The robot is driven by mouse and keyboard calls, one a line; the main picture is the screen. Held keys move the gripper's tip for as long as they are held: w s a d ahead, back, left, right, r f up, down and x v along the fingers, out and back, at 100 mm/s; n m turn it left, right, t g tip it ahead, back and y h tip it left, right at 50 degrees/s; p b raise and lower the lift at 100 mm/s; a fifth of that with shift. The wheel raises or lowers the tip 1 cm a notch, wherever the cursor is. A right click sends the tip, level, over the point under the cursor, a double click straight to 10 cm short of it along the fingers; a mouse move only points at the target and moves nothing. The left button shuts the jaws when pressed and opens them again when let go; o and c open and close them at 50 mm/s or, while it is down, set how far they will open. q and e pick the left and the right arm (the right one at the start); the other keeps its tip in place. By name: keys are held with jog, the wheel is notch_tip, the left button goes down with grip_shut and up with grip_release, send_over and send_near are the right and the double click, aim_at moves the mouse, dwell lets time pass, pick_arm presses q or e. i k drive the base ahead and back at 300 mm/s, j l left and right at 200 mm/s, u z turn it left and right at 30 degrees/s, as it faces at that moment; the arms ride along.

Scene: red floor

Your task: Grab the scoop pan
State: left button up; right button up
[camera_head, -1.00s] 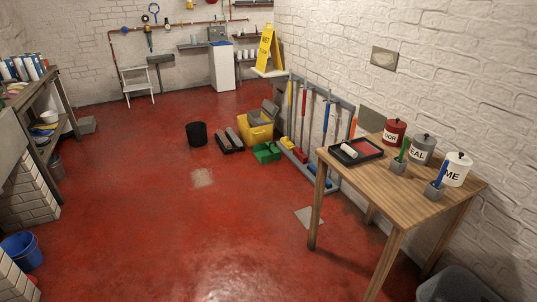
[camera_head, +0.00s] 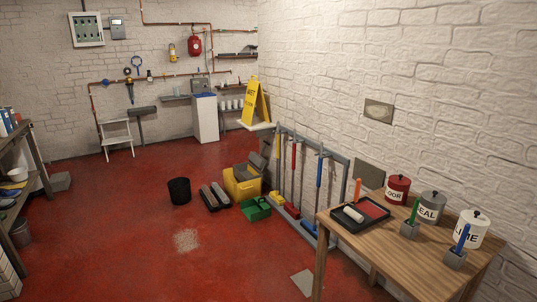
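No item is clearly recognisable as the scoop pan from this distance. A low green item (camera_head: 255,208) lies on the red floor left of the tool rack, possibly a pan, but its shape is too small to be sure. A yellow bin-like container (camera_head: 243,183) with a grey part on top stands just behind it. A dark tray-like item (camera_head: 215,197) with grey rolls or bars lies left of the green item. Neither of my grippers shows in the view.
A rack (camera_head: 312,190) of long-handled tools leans along the right wall. A wooden table (camera_head: 420,250) with paint cans stands front right. A black bucket (camera_head: 179,191) and a pale debris patch (camera_head: 187,240) are on the floor. The centre-left floor is open.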

aim_at(256, 209)
jog(key=i+j+u, duration=0.45)
jog(key=i, duration=0.65)
jog(key=i+l+u, duration=0.1)
jog(key=i+u, duration=0.35)
jog(key=i, duration=0.65)
jog(key=i+z, duration=0.15)
jog(key=i, duration=0.35)
jog(key=i+z, duration=0.15)
jog(key=i, duration=0.3)
jog(key=i+j+z, duration=0.15)
jog(key=i, duration=0.35)
jog(key=i+j+z, duration=0.1)
jog(key=i, duration=0.35)
jog(key=i+j+z, duration=0.15)
jog(key=i, duration=0.3)
jog(key=j, duration=0.1)
